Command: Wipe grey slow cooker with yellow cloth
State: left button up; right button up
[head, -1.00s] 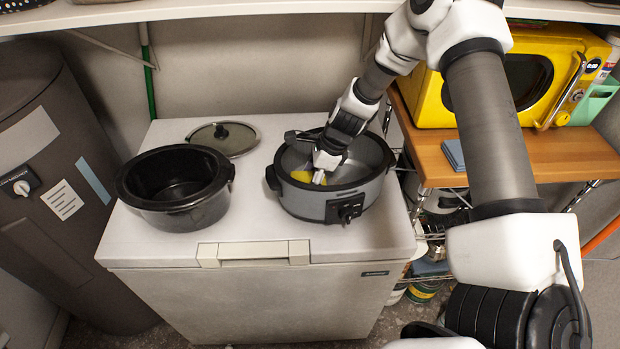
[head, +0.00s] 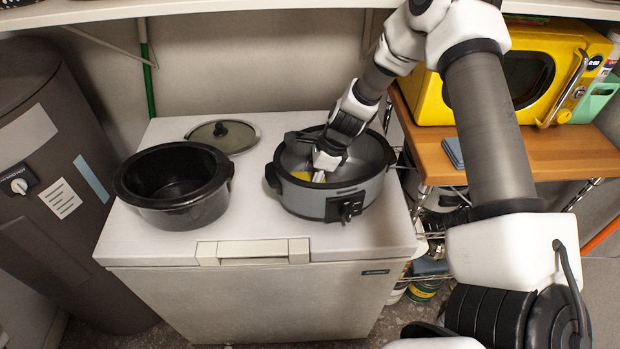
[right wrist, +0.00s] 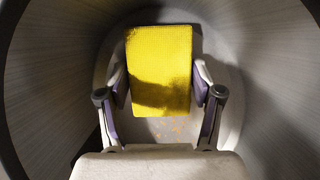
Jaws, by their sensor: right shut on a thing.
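The grey slow cooker (head: 320,203) stands on the right part of the white chest top, with its inside open to view. My right gripper (head: 322,172) reaches down into it. In the right wrist view my right gripper (right wrist: 162,95) is shut on the yellow cloth (right wrist: 160,68), one finger at each side of it. The cloth is inside the cooker (right wrist: 265,70), near its bottom. Small orange-brown specks show on the bottom just below the cloth. In the head view only a little of the cloth (head: 302,175) shows beside the gripper. My left gripper is not in view.
A black pot (head: 180,210) stands left of the cooker on the white chest (head: 250,190). A glass lid (head: 222,137) lies behind it. A yellow microwave (head: 530,75) sits on a wooden shelf at the right. The chest's front middle is clear.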

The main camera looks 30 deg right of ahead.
jog(key=shift+f+b, duration=0.3)
jog(key=shift+f, duration=0.15)
